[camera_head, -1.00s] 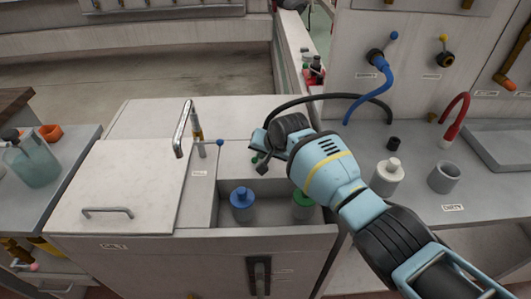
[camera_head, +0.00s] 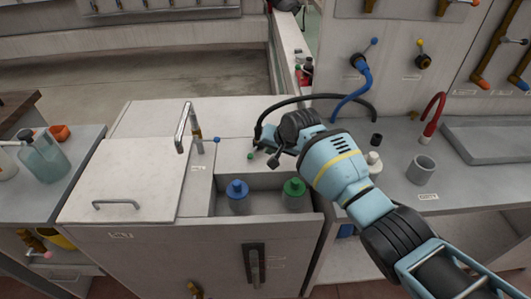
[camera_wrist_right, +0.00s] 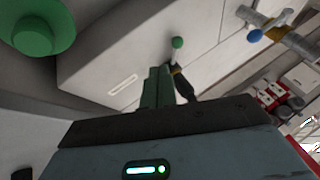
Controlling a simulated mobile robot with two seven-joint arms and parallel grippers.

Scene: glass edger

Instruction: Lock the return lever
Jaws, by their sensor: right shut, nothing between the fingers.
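A small lever with a green knob (camera_head: 250,156) stands on the cabinet top behind the open basin. I cannot read its label, so I cannot confirm that it is the return lever. In the right wrist view the green knob (camera_wrist_right: 177,42) is just beyond the fingers, beside a dark fitting (camera_wrist_right: 184,86). My right gripper (camera_head: 268,148) is shut and empty, close to the right of the knob; contact cannot be told. Its fingers also show in the wrist view (camera_wrist_right: 158,88). Another lever with a blue knob (camera_head: 217,140) is by the metal tap (camera_head: 183,130). My left gripper is out of view.
The open basin (camera_head: 222,207) holds a blue-capped bottle (camera_head: 237,190) and a green-capped bottle (camera_head: 293,188). A black hose (camera_head: 318,97) arches behind my right gripper. A grey cup (camera_head: 420,170) stands on the right counter. The cabinet's left lid (camera_head: 120,180) is clear.

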